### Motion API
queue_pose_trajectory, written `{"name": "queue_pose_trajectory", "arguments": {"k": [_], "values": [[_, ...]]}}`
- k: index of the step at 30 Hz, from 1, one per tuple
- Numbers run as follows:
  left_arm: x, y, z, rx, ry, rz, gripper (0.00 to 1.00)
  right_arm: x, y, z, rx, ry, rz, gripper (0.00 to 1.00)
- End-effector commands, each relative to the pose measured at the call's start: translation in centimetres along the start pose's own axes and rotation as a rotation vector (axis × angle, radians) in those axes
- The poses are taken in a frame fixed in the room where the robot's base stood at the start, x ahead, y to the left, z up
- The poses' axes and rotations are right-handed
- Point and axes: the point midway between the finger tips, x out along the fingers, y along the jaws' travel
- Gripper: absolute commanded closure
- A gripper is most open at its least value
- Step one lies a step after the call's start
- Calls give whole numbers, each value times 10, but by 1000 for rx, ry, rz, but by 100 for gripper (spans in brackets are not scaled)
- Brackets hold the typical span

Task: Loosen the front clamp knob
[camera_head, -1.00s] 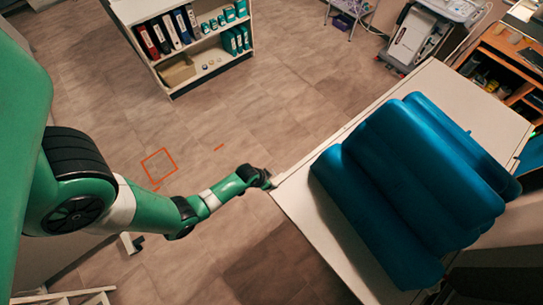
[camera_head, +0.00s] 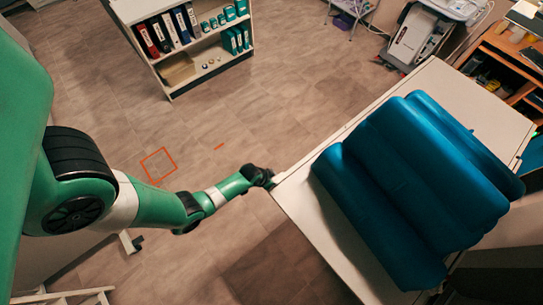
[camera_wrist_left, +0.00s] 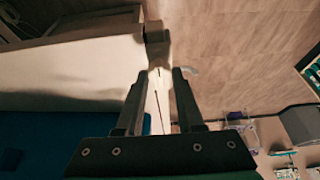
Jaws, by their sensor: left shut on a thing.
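My left gripper (camera_head: 270,181) is at the near left edge of the pale table (camera_head: 296,202) in the head view. In the left wrist view, the two dark fingers of my left gripper (camera_wrist_left: 160,73) reach toward a brownish block (camera_wrist_left: 157,42) at the table's side edge. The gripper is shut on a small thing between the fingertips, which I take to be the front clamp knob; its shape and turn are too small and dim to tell. My right gripper is in neither view.
A large blue ribbed cushion (camera_head: 415,180) covers much of the table. A shelf with binders (camera_head: 190,57) stands at the back left, and a white cart (camera_head: 412,38) at the back right. The floor left of the table is mostly clear.

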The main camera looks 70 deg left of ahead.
Motion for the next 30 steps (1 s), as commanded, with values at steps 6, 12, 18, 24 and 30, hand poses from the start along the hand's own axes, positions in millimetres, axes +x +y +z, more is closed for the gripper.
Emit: {"name": "queue_pose_trajectory", "arguments": {"k": [6, 12, 18, 24, 30], "values": [[0, 0, 0, -15, 0, -6, 100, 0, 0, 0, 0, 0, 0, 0], [0, 1, 0, -79, 0, -34, 100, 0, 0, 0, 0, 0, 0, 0], [0, 2, 0, -206, 1, -86, 100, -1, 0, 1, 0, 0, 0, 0], [1, 4, -1, -373, 2, -156, 100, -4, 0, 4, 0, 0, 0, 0], [0, 4, -2, -549, 1, -230, 100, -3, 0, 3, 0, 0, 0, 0]]}}
